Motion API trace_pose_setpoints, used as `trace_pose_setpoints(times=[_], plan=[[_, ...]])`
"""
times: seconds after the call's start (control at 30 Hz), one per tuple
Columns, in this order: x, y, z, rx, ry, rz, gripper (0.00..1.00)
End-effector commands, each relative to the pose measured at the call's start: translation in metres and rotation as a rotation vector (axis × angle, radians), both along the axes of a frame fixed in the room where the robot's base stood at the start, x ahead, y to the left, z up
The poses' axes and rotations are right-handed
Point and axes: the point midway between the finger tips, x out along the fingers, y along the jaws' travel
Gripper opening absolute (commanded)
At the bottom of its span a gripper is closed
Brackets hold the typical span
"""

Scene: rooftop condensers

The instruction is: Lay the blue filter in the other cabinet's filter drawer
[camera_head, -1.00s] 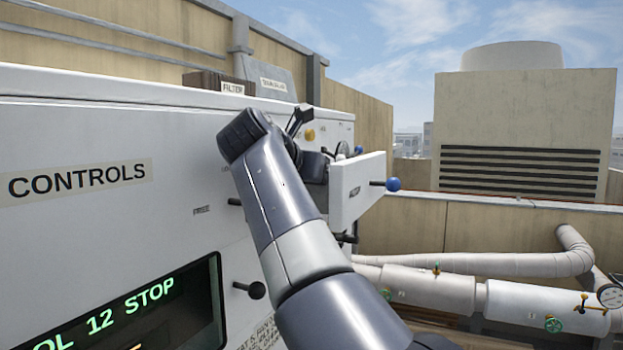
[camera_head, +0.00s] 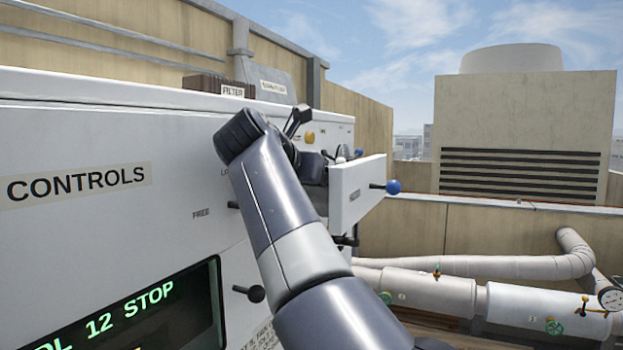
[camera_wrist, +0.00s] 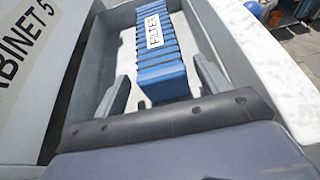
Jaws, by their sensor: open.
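The blue filter (camera_wrist: 160,66), ribbed and with a white FILTER label, lies inside an open drawer (camera_wrist: 268,72) in the wrist view. My gripper (camera_wrist: 161,75) is open, with one grey finger on each side of the filter's near end. A gap shows beside the left finger; I cannot tell whether the right one touches. A CABINET 5 label (camera_wrist: 24,55) is on the panel left of the drawer. In the head view, the pulled-out drawer (camera_head: 357,195) has a blue knob (camera_head: 393,187) on its front. My arm hides the gripper and filter there.
A brown ribbed block with a FILTER label (camera_head: 206,83) stands on top of the cabinet (camera_head: 110,130). Black knobs (camera_head: 255,294) stick out from the cabinet face. Pale pipes (camera_head: 430,288) with valves run low on the right. Open air lies right of the drawer.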

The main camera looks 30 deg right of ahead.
Motion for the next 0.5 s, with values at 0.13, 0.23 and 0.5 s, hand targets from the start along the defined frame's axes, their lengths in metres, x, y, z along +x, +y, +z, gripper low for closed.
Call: trace_pose_setpoints(times=[0.13, 0.23, 0.5], plan=[[-0.017, 0.023, 0.011, 0.001, -0.005, 0.006, 0.71], [-0.03, 0.04, 0.019, 0.001, -0.006, 0.007, 0.71], [-0.055, 0.073, 0.037, 0.0, -0.003, 0.005, 0.71]])
